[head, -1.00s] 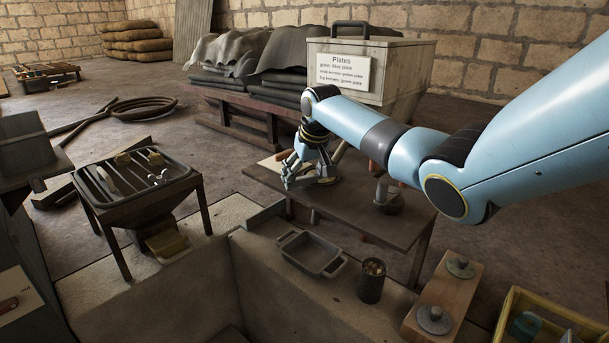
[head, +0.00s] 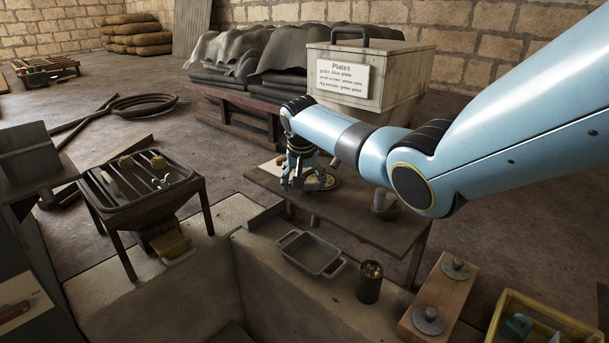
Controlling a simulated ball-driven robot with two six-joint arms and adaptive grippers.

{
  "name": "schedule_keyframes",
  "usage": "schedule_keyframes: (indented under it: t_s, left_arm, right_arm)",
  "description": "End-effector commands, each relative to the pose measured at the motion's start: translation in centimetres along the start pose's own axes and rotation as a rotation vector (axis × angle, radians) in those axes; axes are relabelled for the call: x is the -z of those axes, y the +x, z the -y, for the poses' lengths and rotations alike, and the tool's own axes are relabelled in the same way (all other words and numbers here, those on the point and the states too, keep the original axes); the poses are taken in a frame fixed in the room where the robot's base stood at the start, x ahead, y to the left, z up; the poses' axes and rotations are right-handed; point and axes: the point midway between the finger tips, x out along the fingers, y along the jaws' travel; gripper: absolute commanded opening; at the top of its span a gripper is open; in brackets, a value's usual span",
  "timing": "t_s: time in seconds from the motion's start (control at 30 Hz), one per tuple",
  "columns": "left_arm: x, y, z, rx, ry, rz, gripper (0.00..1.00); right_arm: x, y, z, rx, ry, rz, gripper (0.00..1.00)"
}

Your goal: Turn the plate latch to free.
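My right gripper (head: 307,184) reaches down at the left part of the low wooden bench (head: 375,222), close over a round, pale-rimmed fitting (head: 331,183). The gripper hides most of this fitting. Its fingers are small and dark, so I cannot tell whether they are open or shut, or whether they touch it. I cannot make out a plate latch for certain; it may be hidden behind the gripper. My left gripper is not in view.
A wooden hopper (head: 385,70) with a sign about plates (head: 343,80) stands behind the bench. A slotted metal stand (head: 140,190) is at left. A metal tray (head: 311,255), a cup (head: 370,282) and a weight block (head: 438,298) are in front.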

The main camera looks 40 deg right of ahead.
Motion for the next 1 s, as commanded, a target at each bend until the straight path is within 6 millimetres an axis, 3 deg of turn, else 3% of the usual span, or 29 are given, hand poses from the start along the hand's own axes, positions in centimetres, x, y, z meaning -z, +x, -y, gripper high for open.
schedule_keyframes:
  t_s: [0.5, 1.0]
  left_arm:
    - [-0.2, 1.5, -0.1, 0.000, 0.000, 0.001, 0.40]
    - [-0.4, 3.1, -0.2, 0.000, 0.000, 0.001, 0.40]
  right_arm:
    - [0.1, 0.2, 0.4, -0.171, 0.421, -0.001, 0.41]
    - [0.1, 0.1, 0.3, -0.252, 0.615, -0.001, 0.41]
